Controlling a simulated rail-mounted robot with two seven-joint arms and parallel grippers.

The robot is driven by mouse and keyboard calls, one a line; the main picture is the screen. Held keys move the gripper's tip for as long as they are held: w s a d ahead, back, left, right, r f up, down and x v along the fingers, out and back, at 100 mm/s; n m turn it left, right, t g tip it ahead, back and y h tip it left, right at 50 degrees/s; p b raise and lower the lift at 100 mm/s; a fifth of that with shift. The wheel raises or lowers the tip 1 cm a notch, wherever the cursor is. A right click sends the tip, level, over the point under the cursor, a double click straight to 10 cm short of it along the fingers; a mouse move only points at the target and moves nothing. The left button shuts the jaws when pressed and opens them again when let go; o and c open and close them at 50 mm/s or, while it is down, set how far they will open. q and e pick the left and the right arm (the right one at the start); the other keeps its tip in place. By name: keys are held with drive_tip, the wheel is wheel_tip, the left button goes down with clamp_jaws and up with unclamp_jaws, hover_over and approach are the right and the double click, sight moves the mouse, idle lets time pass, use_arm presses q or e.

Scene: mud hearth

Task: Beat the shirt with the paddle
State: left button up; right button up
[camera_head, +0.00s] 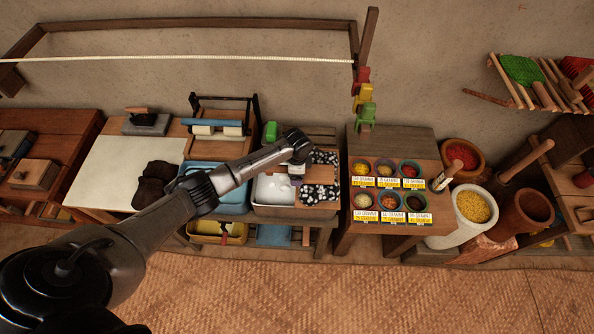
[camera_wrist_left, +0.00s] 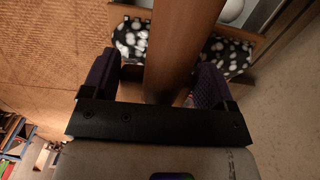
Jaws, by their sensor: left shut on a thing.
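The shirt is black cloth with white spots (camera_head: 319,193), lying at the right side of the wash stand in the head view. A second spotted part (camera_head: 326,157) shows behind it, and the cloth also shows in the left wrist view (camera_wrist_left: 131,40). The paddle, a long brown wooden piece (camera_wrist_left: 182,45), runs between my left gripper's purple fingers (camera_wrist_left: 156,82), which are shut on it. It passes over the shirt in that view and hides its middle; I cannot tell whether they touch. In the head view my left gripper (camera_head: 298,168) is above the shirt's left edge. My right gripper is not in view.
A white basin (camera_head: 268,190) and a blue basin (camera_head: 232,207) lie left of the shirt. A green block (camera_head: 271,131) stands behind. A spice table with several bowls (camera_head: 345,228) stands to the right. A line (camera_head: 200,58) spans overhead. The mat floor (camera_head: 350,295) is clear.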

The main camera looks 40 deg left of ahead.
sight(297, 188)
use_arm(q)
drive_tip(key=shift+f, duration=0.1)
wheel_tip(297, 188, down, 10)
drive_tip(key=b, duration=0.7)
drive_tip(key=shift+r, duration=0.2)
drive_tip(key=shift+r+p, duration=0.6)
drive_tip(key=shift+r, duration=0.25)
drive_tip(key=shift+c, duration=0.5)
drive_tip(key=shift+r, duration=0.2)
wheel_tip(297, 188, up, 8)
drive_tip(key=p, duration=0.8)
drive_tip(key=shift+f, duration=0.25)
